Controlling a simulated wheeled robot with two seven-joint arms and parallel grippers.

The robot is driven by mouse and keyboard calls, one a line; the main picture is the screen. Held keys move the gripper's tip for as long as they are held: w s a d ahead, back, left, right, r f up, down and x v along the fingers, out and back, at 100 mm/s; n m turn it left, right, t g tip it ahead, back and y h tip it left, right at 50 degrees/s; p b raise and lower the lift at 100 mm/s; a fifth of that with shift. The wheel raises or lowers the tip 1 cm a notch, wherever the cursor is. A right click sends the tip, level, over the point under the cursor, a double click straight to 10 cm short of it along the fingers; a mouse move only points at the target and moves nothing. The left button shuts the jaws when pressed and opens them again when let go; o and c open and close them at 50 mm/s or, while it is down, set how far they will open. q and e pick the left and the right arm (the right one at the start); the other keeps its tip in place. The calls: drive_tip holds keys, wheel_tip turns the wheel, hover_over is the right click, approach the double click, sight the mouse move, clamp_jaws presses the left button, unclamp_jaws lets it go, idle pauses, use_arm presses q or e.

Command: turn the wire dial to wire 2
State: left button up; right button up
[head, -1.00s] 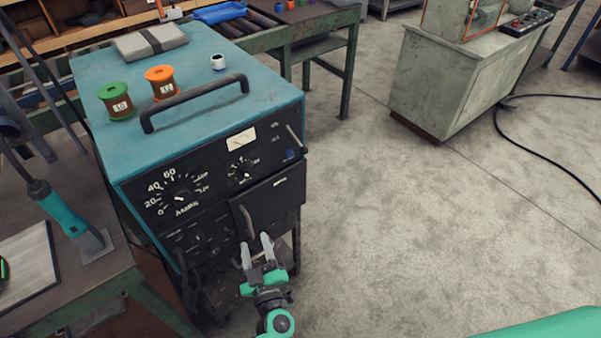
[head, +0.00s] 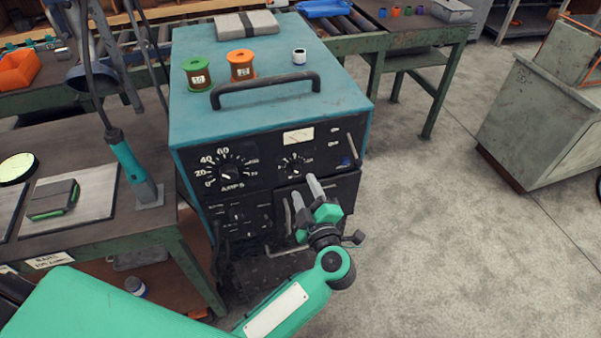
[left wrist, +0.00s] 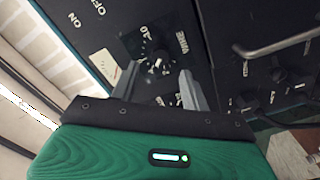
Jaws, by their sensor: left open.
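The wire dial is the smaller dial (head: 294,167) on the black front panel of the blue welding machine (head: 265,115), right of the larger AMPS dial (head: 227,174). In the left wrist view the dial (left wrist: 158,63) shows with the word WIRE beside it; I cannot read its exact setting. My left gripper (head: 306,190) is open and empty, in front of the panel just below the dial. In the left wrist view its fingers (left wrist: 158,85) lie on either side of the dial's lower part, seemingly apart from it. My right gripper is not in view.
A handle bar (head: 265,88), green spool (head: 197,73) and orange spool (head: 242,66) are on the machine's top. A workbench (head: 90,225) with a torch (head: 132,165) stands at left. Bare floor lies at right.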

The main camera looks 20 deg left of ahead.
sight(297, 173)
use_arm(q)
drive_tip(key=x, duration=0.5)
drive_tip(key=shift+p, duration=0.4)
drive_tip(key=c, duration=1)
